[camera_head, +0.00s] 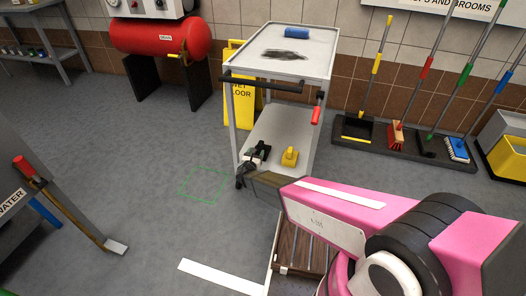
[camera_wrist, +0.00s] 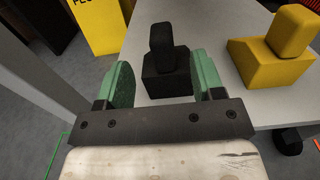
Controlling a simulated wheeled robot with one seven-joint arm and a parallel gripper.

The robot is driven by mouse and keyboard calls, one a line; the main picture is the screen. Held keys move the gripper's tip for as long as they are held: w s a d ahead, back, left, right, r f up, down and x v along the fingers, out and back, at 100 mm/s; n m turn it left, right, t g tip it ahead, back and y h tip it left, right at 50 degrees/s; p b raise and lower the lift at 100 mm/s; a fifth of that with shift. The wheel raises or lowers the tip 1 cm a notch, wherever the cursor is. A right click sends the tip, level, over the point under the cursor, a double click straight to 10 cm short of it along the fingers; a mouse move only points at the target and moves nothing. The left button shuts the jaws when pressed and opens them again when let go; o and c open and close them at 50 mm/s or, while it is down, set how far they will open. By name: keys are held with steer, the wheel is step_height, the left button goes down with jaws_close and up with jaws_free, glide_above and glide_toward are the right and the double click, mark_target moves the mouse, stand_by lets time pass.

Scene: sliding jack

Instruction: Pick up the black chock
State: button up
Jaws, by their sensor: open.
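The black chock (camera_wrist: 167,72) stands on the grey shelf of a cart, with a wide block base and a narrower upright top. In the wrist view it sits between and just beyond the two green fingers of my gripper (camera_wrist: 163,78). The right finger looks closer to it than the left. The fingers are open, and I cannot tell whether either touches the chock. In the head view the black chock (camera_head: 262,148) is on the cart's lower shelf, with my gripper (camera_head: 248,166) at its near left, partly overlapping it.
A yellow chock (camera_wrist: 272,55) stands close to the right of the black one. The cart (camera_head: 265,130) has a top shelf above and posts beside the chocks. A yellow wet-floor sign (camera_head: 244,103) stands behind it. A green outlined square (camera_head: 203,184) marks clear floor to the left.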

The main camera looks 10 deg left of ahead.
mark_target(261, 141)
steer(key=w, duration=0.9)
steer(key=shift+d+r, duration=0.1)
steer(key=shift+d, duration=0.3)
jaws_close()
